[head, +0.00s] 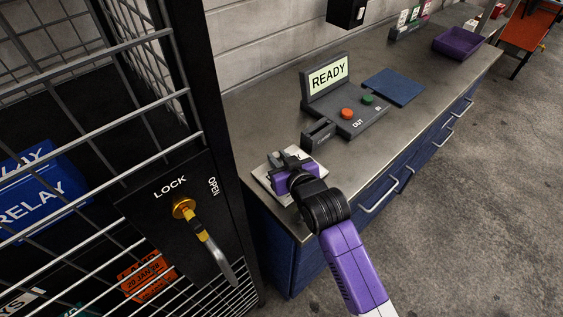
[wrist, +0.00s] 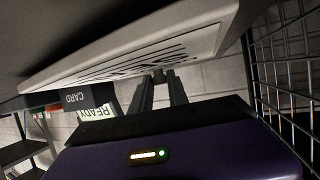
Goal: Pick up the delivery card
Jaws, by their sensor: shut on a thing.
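The delivery card, a pale flat piece (head: 262,178), is at the near left end of the metal counter. In the wrist view it is a pale slab (wrist: 225,18) with dark printed lines, large and close across the top. My gripper (head: 290,158) is over the card in the head view and hides part of it. In the wrist view its grey fingers (wrist: 160,82) reach to the slab's printed side and are shut on it. Whether the card touches the counter I cannot tell.
A console with a READY screen (head: 328,78) stands behind, beside a small grey slot block (head: 318,134); the wrist view shows a CARD label (wrist: 74,97). A blue pad (head: 393,87) and purple tray (head: 458,43) lie farther along. A barred cage with a LOCK lever (head: 205,236) stands close left.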

